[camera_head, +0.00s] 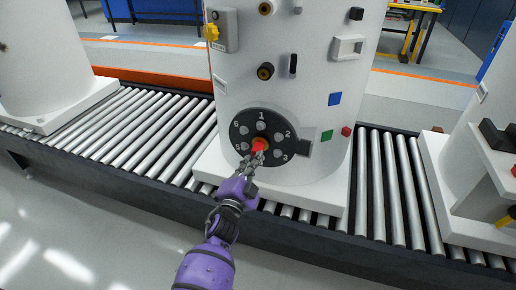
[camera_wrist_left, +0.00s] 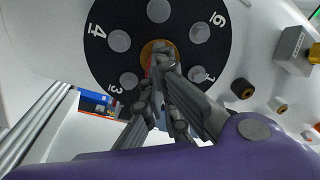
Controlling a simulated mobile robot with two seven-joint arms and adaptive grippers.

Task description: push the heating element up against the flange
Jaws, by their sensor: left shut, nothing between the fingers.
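The flange (camera_head: 250,117) is a round black plate with numbered grey bolts, low on the front of the white tank (camera_head: 300,60). The heating element (camera_head: 260,144) shows as a small red and orange piece at the flange's centre. My left gripper (camera_head: 257,154) is shut, with its fingertips at this piece. In the left wrist view the fingertips (camera_wrist_left: 165,58) cover part of the orange ring at the centre of the flange (camera_wrist_left: 130,20). Any gap between the element and the flange is hidden by the fingers. My right gripper is not in view.
The tank stands on a white base (camera_head: 213,168) on a roller conveyor (camera_head: 140,130). Other white tanks (camera_head: 42,55) stand left and right. Fittings, a grey box (camera_head: 222,30) and coloured squares (camera_head: 335,99) are on the tank. The floor in front is clear.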

